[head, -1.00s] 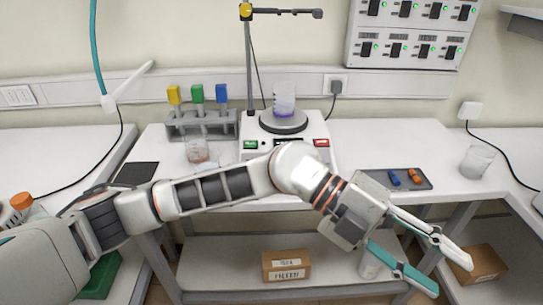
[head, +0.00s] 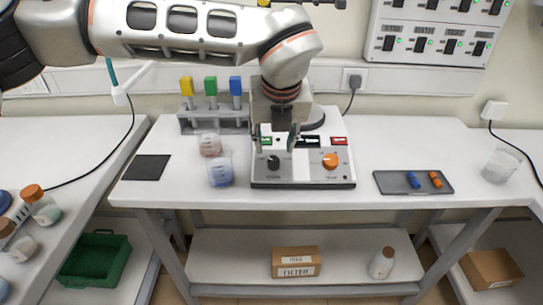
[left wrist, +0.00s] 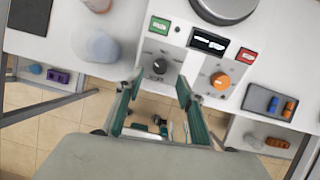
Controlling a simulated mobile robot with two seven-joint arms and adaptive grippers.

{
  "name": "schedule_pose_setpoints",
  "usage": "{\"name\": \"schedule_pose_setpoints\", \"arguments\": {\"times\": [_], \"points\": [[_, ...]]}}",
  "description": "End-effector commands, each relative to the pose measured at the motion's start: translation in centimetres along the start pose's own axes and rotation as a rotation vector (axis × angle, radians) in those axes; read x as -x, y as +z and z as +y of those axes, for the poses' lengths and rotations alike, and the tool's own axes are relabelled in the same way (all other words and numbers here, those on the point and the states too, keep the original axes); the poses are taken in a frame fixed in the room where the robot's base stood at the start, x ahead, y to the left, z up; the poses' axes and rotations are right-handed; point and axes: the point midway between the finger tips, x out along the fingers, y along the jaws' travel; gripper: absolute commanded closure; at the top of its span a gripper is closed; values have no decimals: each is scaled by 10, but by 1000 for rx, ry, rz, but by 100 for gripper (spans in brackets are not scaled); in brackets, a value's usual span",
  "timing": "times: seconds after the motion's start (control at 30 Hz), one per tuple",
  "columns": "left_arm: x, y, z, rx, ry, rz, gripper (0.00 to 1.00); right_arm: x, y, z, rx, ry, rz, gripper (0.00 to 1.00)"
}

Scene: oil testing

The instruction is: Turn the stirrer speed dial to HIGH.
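The stirrer (head: 303,178) stands on the white bench. Its front panel has a black dial (head: 273,163) at the left and an orange dial (head: 331,160) at the right; I cannot read their labels. The left wrist view shows the black dial (left wrist: 159,67) and the orange dial (left wrist: 220,81) too. My left gripper (head: 275,142) is open, pointing down over the left half of the panel. In the left wrist view its fingertips (left wrist: 158,82) lie either side of the black dial's line, apparently without touching it. My right gripper is not in view.
Beakers with pinkish (head: 210,144) and blue (head: 221,174) contents stand left of the stirrer, before a rack (head: 212,122) with coloured-top items. A grey tray (head: 400,184) and a glass beaker (head: 499,167) stand at the right. The bench front edge is clear.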

Motion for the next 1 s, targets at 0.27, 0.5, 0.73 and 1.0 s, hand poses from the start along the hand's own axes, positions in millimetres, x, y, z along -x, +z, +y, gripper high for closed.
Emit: {"name": "schedule_pose_setpoints", "arguments": {"times": [0.27, 0.5, 0.73, 1.0], "points": [[-43, -2, 0, -2, -1, 5, 62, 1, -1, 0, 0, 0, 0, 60], [-67, -2, -1, -3, -3, 5, 62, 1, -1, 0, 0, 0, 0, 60], [-70, -2, -1, -4, -3, 4, 62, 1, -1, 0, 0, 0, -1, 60], [-70, -2, -1, -4, -3, 4, 100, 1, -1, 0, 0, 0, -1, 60]]}}
